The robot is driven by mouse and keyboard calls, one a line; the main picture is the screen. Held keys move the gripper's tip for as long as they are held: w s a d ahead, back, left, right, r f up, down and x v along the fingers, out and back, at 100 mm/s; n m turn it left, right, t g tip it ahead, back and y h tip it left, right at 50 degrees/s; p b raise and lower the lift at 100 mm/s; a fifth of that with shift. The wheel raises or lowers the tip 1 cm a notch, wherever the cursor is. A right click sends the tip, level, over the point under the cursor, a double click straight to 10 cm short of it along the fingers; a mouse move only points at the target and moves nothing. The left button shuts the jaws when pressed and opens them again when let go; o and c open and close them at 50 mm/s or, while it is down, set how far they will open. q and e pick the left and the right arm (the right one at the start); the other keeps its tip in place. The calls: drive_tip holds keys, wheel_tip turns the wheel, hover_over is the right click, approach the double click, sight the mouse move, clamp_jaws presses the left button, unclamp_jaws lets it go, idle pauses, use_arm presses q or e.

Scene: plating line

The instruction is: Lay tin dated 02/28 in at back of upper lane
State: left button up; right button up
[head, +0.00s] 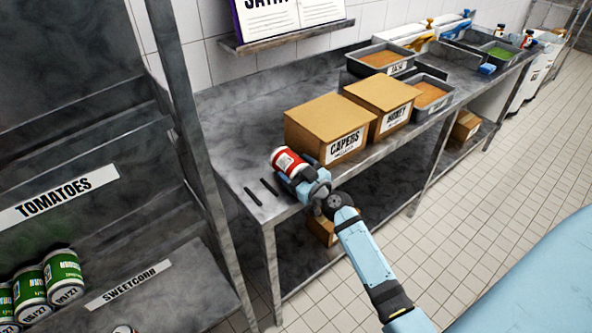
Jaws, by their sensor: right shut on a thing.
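A red and white tin (287,161) is in my right gripper (297,174), which is shut on it at the near left end of the steel counter. The date on this tin cannot be read from here. The rack (185,110) at the left has an upper lane labelled TOMATOES (60,197) and a lower lane labelled SWEETCORN (128,284). The part of the upper lane that shows looks empty, but its depth is dark. Several green tins (62,275) stand at the left of the lower part. My left gripper is out of view.
Two short dark bars (252,196) lie on the counter (225,150) left of the tin. Boxes labelled CAPERS (320,115) and HONEY (385,92) stand behind the gripper. A rack post (190,130) stands between tin and lanes. A tin top (122,329) shows at the bottom edge.

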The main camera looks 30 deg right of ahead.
drive_tip(key=shift+f, duration=0.2)
drive_tip(key=o, duration=1.2)
drive_tip(key=shift+c, duration=0.2)
drive_tip(key=shift+r, duration=0.1)
